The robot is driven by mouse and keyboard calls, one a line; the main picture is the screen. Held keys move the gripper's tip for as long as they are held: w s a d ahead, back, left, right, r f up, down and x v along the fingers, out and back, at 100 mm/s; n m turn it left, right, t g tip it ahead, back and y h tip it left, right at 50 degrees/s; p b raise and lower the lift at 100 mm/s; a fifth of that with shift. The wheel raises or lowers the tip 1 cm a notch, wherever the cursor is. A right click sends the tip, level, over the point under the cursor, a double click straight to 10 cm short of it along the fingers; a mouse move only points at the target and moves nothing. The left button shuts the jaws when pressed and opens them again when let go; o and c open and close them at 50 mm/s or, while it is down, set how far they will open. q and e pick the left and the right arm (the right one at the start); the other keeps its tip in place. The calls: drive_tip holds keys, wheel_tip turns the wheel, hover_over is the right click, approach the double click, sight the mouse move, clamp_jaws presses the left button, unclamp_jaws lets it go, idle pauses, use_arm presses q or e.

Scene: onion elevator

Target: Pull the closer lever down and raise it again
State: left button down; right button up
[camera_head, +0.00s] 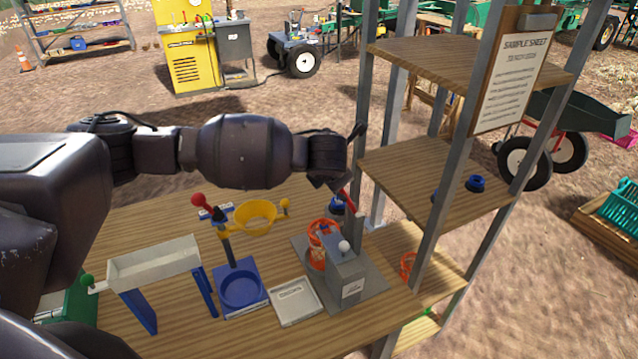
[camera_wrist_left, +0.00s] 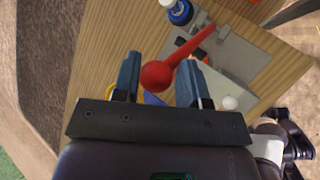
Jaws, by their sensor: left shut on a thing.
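My left gripper (camera_head: 343,188) reaches over the table from the left and is shut on a red lever (camera_head: 352,202). In the left wrist view its red ball end (camera_wrist_left: 157,76) sits between the two fingers of the gripper (camera_wrist_left: 160,80), and the red shaft runs up and right from it. In the head view the gripper hides the ball end. The lever stands behind a grey box (camera_head: 347,278) with a white knob (camera_head: 344,246) on its grey base plate (camera_head: 372,278). The white knob also shows in the left wrist view (camera_wrist_left: 231,102).
A blue stand (camera_head: 241,287) with a yellow ring (camera_head: 256,216) and a red ball (camera_head: 198,200) is left of the box. A wooden shelf rack (camera_head: 430,175) stands close on the right.

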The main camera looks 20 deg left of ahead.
use_arm(q)
drive_tip(key=shift+w+d+r+m+g+y, duration=0.2)
drive_tip(key=shift+w+d+r+g, duration=0.15)
drive_tip(key=shift+w+d, duration=0.15)
drive_tip(key=shift+w+d+r+m+g+y, duration=0.1)
drive_tip(key=shift+w+d+r+g+y, duration=0.1)
drive_tip(key=shift+w+d+g, duration=0.3)
drive_tip(key=shift+w+d+r+g+y, duration=0.2)
drive_tip(key=shift+w+d+g+y, duration=0.15)
drive_tip(key=shift+w+d+y, duration=0.35)
drive_tip(key=shift+w+a, duration=0.15)
drive_tip(key=c, duration=1)
unclamp_jaws()
drive_tip(key=o, duration=0.4)
drive_tip(key=shift+w+f+m, duration=0.1)
drive_tip(key=shift+w+m, duration=0.1)
drive_tip(key=shift+m, duration=0.1)
drive_tip(key=shift+c, duration=0.2)
drive_tip(key=shift+s, duration=0.1)
drive_tip(key=b+v, duration=0.1)
drive_tip(key=v, duration=1)
drive_tip(key=shift+a, duration=0.2)
